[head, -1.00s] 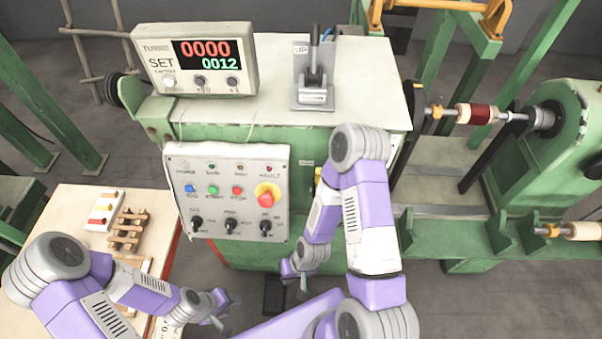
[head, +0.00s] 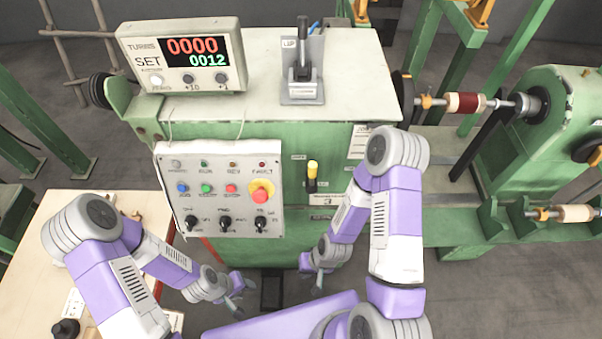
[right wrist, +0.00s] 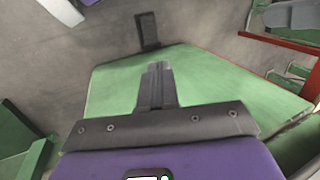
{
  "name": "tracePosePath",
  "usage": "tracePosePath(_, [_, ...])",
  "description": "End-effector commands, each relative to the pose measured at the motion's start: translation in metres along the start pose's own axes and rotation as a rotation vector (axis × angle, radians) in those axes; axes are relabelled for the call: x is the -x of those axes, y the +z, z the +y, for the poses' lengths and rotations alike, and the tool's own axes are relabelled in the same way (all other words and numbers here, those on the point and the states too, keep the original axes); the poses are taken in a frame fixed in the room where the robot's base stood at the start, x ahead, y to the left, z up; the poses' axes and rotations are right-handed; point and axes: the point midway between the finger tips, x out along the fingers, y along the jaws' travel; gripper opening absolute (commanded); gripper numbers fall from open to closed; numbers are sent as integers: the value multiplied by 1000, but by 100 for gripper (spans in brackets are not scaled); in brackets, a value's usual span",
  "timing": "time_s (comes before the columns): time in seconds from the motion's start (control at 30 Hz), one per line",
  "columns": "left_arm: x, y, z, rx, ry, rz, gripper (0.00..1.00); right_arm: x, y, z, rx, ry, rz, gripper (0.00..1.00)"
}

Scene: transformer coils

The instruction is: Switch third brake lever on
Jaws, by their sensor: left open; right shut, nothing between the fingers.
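A black lever (head: 303,50) stands upright in a grey bracket on the cabinet's top, beside a small "UP" label. A yellow and black handle (head: 312,175) is on the cabinet's green front. The grey control panel (head: 163,225) to its left carries three black switches in its bottom row: left (head: 191,222), middle (head: 225,223) and right (head: 261,224). I cannot tell which is the third brake lever. My left gripper (head: 237,290) is open and empty, low below the panel. My right gripper (head: 318,280) is shut and empty below the yellow handle; its closed fingers (right wrist: 157,85) show in the right wrist view.
A counter box (head: 185,55) reading 0000 and 0012 stands on the cabinet's top left. A red emergency button (head: 261,192) is on the panel. A wooden table (head: 50,240) is at left. The winding machine (head: 535,130) stands at right. Free floor (head: 480,295) shows at lower right.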

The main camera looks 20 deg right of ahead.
Motion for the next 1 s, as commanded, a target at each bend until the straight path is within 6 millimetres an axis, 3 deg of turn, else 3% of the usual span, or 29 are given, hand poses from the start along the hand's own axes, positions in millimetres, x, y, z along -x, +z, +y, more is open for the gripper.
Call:
tracePosePath(0.27, [6, 0, 2, -1, 0, 0, 43, 10, 34, -25, 238, 78, -250, 0])
tracePosePath(0.37, [5, 0, 2, -1, 0, 0, 43, 22, 52, -23, 378, 220, -388, 0])
tracePosePath(0.47, [5, 0, 2, 0, 0, 0, 43, 42, 55, -14, 510, 429, -476, 0])
tracePosePath(0.6, [5, 0, 2, 0, 0, 0, 43, 83, 32, -6, 673, 798, -470, 0])
tracePosePath(0.73, [5, 0, 2, 0, 0, 0, 43, 134, -9, -25, 790, 1171, -302, 0])
tracePosePath(0.9, [5, 0, 2, 0, 0, 0, 43, 205, -49, -91, 866, 1559, 101, 0])
tracePosePath(1.0, [5, 0, 2, 0, 0, 0, 43, 238, -56, -132, 873, 1687, 344, 0])
